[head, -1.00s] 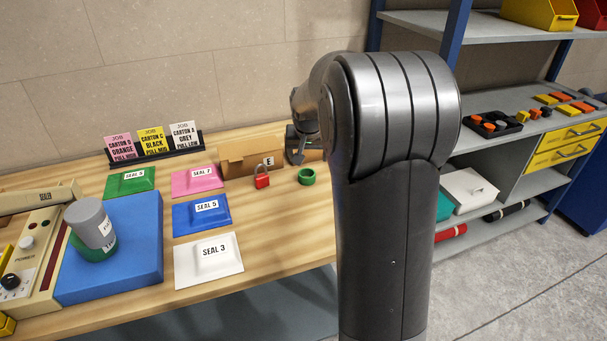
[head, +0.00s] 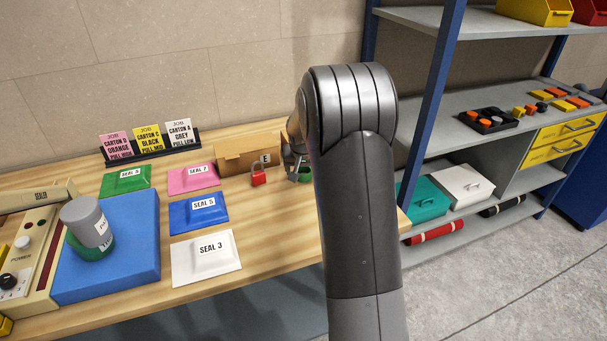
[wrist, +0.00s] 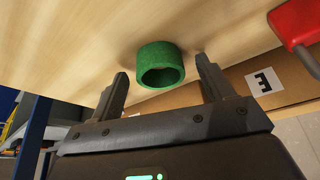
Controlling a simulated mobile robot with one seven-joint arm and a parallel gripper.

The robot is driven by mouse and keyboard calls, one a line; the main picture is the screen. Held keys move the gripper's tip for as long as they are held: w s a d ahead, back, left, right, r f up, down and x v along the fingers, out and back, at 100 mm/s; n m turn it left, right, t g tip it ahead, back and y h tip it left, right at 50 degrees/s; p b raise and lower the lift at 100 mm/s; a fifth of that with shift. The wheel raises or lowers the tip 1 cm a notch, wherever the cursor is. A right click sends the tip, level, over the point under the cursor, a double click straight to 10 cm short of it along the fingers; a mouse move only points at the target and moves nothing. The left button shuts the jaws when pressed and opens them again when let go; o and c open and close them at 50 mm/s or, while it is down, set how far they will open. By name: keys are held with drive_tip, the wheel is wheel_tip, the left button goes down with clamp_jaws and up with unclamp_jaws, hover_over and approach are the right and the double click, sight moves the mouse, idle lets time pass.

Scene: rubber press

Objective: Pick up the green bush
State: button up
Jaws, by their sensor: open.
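The green bush (wrist: 160,66) is a short hollow ring on the wooden bench. In the wrist view it sits just beyond and between the fingertips of my gripper (wrist: 161,70), which is open and empty. In the head view the green bush (head: 305,174) is partly hidden by my gripper (head: 295,168) and arm.
A red padlock (head: 258,175) and a cardboard carton (head: 240,155) marked E stand close to the left of the bush in the head view. Coloured seal packets, including a blue one (head: 199,216), lie further left. A shelf rack (head: 470,110) stands to the right.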

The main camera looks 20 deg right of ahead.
drive_tip(key=shift+w+d+f, duration=0.1)
drive_tip(key=shift+w+f, duration=0.1)
drive_tip(key=shift+f, duration=0.3)
drive_tip(key=shift+c, duration=0.3)
drive_tip(key=c, duration=1)
drive_tip(key=shift+r, duration=0.15)
